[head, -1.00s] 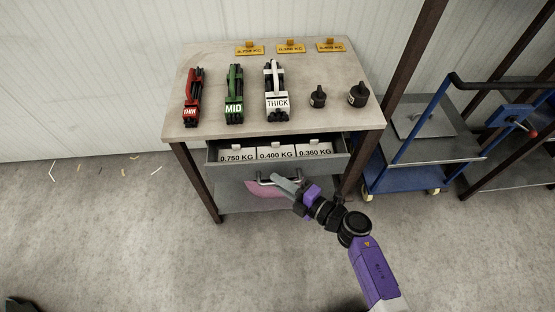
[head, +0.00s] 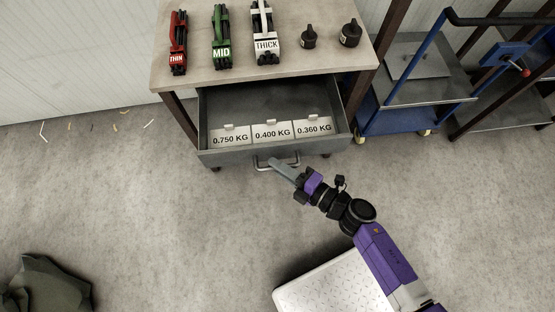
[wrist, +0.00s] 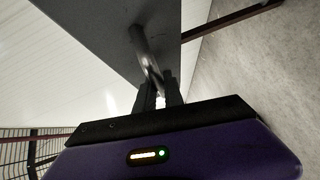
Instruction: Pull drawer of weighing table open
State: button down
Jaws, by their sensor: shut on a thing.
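The weighing table (head: 265,80) stands at the top of the head view. Its grey drawer (head: 215,157) is pulled well out, and its inside shows. A curved metal handle (head: 262,166) is on the drawer front. My gripper (head: 275,164) is at the handle, its fingers reaching it from the lower right. In the wrist view the fingers (wrist: 158,92) are shut on the handle bar (wrist: 148,60), which runs up to the dark drawer front (wrist: 100,25).
Labelled boxes (head: 272,131) sit at the drawer's front, with empty space behind them. Rod bundles (head: 221,40) and dark weights (head: 350,33) stand on the tabletop. A blue cart (head: 405,115) is at the right. Floor in front is clear; a dark green object (head: 45,285) lies lower left.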

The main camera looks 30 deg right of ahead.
jog(key=shift+d, duration=0.1)
jog(key=c, duration=1.5)
grip_release()
jog(key=shift+o, duration=0.2)
jog(key=v, duration=0.7)
jog(key=shift+s, duration=0.35)
jog(key=shift+d, duration=0.15)
